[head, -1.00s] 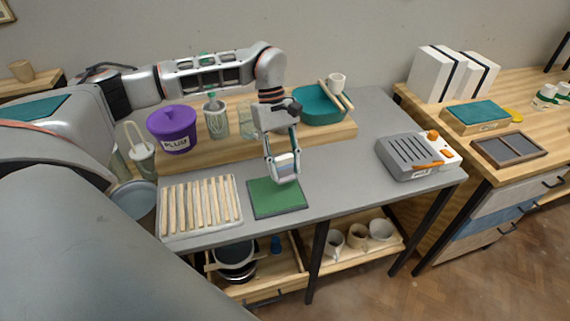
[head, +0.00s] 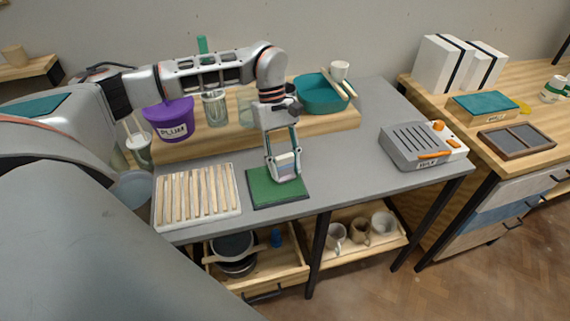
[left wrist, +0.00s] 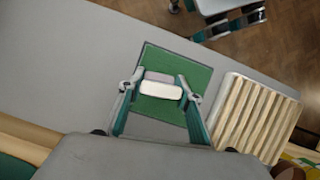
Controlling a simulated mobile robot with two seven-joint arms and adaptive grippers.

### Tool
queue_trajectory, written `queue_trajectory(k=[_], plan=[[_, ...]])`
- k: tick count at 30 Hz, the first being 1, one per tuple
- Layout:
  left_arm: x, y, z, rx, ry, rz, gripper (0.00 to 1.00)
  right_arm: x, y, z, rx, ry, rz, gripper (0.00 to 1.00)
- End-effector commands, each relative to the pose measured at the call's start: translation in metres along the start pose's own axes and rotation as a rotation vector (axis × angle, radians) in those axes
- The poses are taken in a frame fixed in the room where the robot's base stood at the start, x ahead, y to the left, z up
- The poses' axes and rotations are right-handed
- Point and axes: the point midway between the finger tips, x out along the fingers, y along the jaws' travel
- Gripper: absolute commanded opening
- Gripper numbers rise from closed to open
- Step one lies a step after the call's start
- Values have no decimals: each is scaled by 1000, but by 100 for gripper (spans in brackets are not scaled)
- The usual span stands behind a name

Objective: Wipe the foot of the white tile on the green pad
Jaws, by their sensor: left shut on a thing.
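My left gripper (head: 285,176) points down over the green pad (head: 262,189) and is shut on the white tile (head: 286,161). The tile is a small pale block with a greyish band. In the left wrist view the tile (left wrist: 160,90) sits between the fingertips of the left gripper (left wrist: 161,86), over the green pad (left wrist: 153,109). The tile is low at the pad; I cannot tell whether its foot touches. Grey and teal parts, apparently of my right gripper (left wrist: 232,22), show at the top of the left wrist view, too partial to read.
A slatted wooden rack (head: 198,195) lies close left of the pad. Behind are a raised wooden shelf (head: 205,140), a purple PLUM pot (head: 170,118) and a teal bowl (head: 322,97). A grey slotted device (head: 410,147) stands right; the grey table (head: 345,160) between is clear.

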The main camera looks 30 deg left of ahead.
Motion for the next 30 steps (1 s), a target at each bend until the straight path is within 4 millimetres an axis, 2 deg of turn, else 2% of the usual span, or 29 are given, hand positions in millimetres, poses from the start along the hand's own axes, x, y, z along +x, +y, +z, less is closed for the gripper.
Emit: queue_trajectory(k=[30], plan=[[9,0,-4,0,0,0,10,2,-1,4,1,-2,0,40]])
